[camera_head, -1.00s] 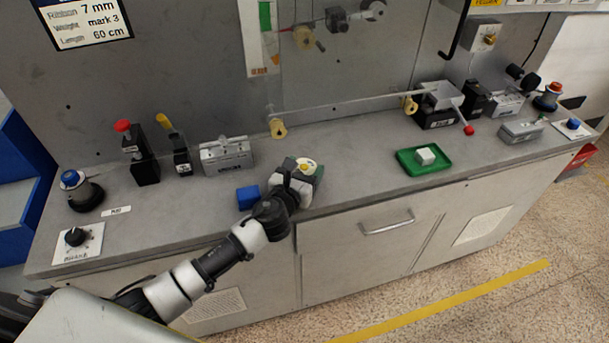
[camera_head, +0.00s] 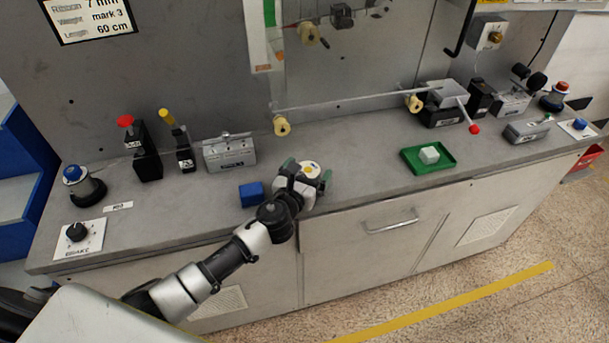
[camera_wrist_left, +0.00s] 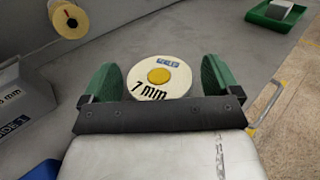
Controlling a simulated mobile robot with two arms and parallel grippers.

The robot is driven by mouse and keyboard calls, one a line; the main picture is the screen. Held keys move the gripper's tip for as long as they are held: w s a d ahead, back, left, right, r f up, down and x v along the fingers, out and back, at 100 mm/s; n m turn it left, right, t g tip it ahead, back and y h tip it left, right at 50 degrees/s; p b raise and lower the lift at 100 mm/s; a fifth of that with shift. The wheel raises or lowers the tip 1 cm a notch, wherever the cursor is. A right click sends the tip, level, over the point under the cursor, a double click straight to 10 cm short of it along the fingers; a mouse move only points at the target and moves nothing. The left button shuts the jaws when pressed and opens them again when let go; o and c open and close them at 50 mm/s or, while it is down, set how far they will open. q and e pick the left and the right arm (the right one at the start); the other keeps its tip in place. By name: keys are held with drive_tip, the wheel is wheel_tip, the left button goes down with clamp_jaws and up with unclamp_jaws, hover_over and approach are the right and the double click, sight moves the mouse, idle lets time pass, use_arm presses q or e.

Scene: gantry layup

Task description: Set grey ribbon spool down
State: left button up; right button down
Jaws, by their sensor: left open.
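The ribbon spool (camera_head: 310,168) is a pale disc with a yellow centre, and it lies flat on the grey bench top. In the left wrist view the spool (camera_wrist_left: 160,77) shows a "7 mm" label and a small blue tag. My left gripper (camera_head: 306,174) is open, with one green finger on each side of the spool. In the wrist view there is a narrow gap between the spool and each finger. The spool's near lower side is hidden by the gripper. My right gripper is not in view.
A blue block (camera_head: 251,194) lies just left of the gripper. A green tray (camera_head: 412,167) with a pale cube (camera_head: 429,155) is to the right. The bench between spool and tray is clear.

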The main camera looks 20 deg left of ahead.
use_arm(q)
drive_tip(key=s+a, duration=0.1)
drive_tip(key=s, duration=1.1)
drive_tip(key=shift+a+r+b, duration=0.15)
drive_tip(key=shift+r+b, duration=0.15)
drive_tip(key=shift+r, duration=0.15)
